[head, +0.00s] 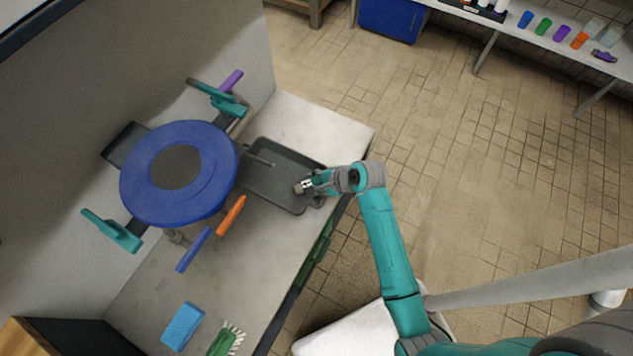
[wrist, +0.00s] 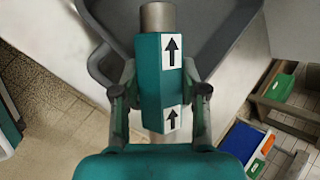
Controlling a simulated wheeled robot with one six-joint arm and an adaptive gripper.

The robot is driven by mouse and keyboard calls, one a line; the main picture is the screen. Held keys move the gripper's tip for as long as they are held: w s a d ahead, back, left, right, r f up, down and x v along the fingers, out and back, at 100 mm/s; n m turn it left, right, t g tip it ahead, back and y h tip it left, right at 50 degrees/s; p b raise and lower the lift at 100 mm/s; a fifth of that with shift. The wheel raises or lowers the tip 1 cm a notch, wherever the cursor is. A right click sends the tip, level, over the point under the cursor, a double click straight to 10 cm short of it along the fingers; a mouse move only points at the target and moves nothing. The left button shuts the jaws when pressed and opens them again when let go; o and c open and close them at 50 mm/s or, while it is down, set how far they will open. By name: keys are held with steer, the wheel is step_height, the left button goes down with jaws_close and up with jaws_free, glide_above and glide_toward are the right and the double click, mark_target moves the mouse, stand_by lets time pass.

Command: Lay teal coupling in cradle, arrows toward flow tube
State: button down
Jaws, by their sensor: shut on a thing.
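My gripper (head: 310,184) is over the near right part of a dark grey tray (head: 268,187) on the bench. In the wrist view its two fingers (wrist: 161,92) are closed on either side of the teal coupling (wrist: 150,72). The coupling has a faceted teal body, a grey metal stub at each end, and two white labels with black arrows pointing up in the picture, away from my wrist. In the head view the coupling is small and mostly hidden by the gripper. I cannot make out the cradle or flow tube for certain.
A large blue round body (head: 215,178) with teal handles (head: 112,232) stands left of the tray. Blue and orange bars (head: 231,215), a blue sponge (head: 182,326) and a green brush (head: 224,340) are nearer. A shelf with coloured cups (head: 544,27) stands far right.

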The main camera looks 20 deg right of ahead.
steer(key=shift+s+f, duration=0.2)
steer(key=shift+f, duration=0.3)
steer(key=c, duration=0.6)
jaws_free()
steer(key=shift+f, duration=0.2)
steer(key=shift+w+r, duration=0.1)
steer(key=shift+r, duration=0.1)
steer(key=shift+r, duration=0.55)
steer(key=v, duration=1.2)
steer(key=shift+w+r, duration=0.1)
steer(key=shift+r, duration=0.05)
